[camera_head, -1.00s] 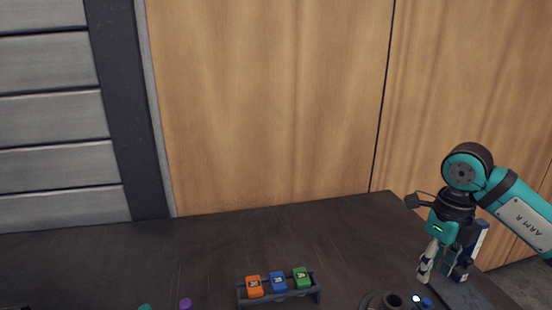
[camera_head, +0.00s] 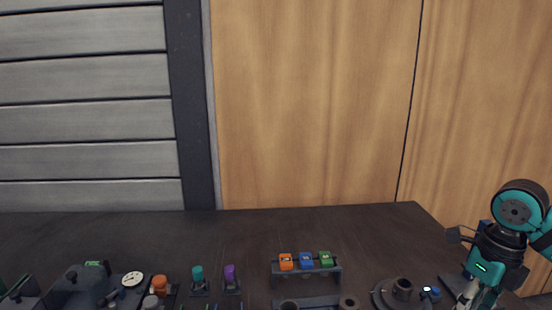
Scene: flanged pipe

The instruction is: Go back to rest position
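My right gripper (camera_head: 474,300) is at the lower right, pointing down, with its fingertips cut off by the bottom edge. Its fingers look spread apart, and I see nothing held between them. It is to the right of a dark round flanged piece with a short pipe stub (camera_head: 402,289), apart from it in the picture. My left gripper is not in view.
A rack (camera_head: 305,272) holds orange, blue and green blocks at the table's middle. To its left are a purple-topped piece (camera_head: 230,275), a teal-topped piece (camera_head: 198,275), an orange knob (camera_head: 160,285) and a round gauge (camera_head: 132,279). The table's back (camera_head: 320,222) is clear.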

